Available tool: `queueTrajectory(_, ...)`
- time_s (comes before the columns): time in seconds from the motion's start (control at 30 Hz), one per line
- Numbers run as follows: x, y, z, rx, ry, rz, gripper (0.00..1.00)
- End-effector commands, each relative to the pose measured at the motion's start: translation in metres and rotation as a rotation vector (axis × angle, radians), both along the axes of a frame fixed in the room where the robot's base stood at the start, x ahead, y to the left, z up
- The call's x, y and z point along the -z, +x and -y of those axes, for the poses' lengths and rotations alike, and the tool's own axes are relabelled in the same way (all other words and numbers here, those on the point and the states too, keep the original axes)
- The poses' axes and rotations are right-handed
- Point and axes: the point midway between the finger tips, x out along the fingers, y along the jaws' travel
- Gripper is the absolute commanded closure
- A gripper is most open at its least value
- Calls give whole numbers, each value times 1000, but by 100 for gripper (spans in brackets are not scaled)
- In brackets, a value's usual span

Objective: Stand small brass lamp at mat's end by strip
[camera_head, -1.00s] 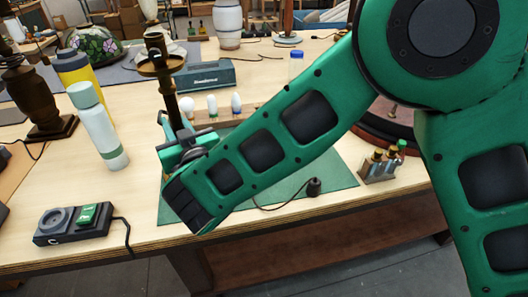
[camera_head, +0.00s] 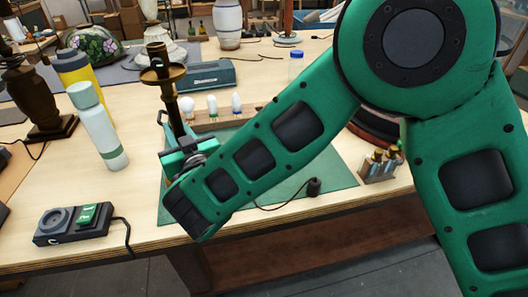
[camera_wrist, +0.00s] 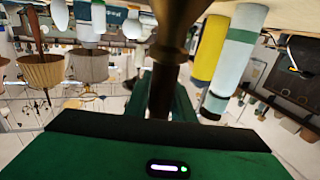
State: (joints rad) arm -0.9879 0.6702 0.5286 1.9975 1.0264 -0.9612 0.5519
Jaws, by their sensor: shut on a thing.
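The small brass lamp (camera_head: 164,76) is upright in the head view, its stem rising above the left part of the green mat (camera_head: 283,186). My gripper (camera_head: 184,148) is shut on the lamp's stem, low down. The lamp's base is hidden behind my gripper, so I cannot tell whether it touches the mat. In the wrist view the dark stem (camera_wrist: 165,85) stands between the fingers, with a brass part (camera_wrist: 177,28) above. A wooden strip (camera_head: 210,122) with several bulbs lies along the mat's back edge.
A pale green bottle (camera_head: 98,130) and a yellow one stand left of the lamp. A black socket box (camera_head: 72,225) lies front left. A dark plug (camera_head: 313,187) on a cord lies on the mat. A rack of small bottles (camera_head: 378,166) stands right of the mat.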

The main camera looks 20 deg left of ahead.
Motion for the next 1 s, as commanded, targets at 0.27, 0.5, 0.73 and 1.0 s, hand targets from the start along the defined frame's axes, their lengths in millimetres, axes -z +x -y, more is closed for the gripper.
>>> queueTrajectory(0.27, 1, 0, 0, 0, 4, 2, 100)
queueTrajectory(0.5, 2, 0, 0, 0, 3, 1, 56)
queueTrajectory(0.73, 5, 0, 0, 0, -3, -3, 56)
queueTrajectory(1.0, 4, -15, 16, -2, -3, 0, 56)
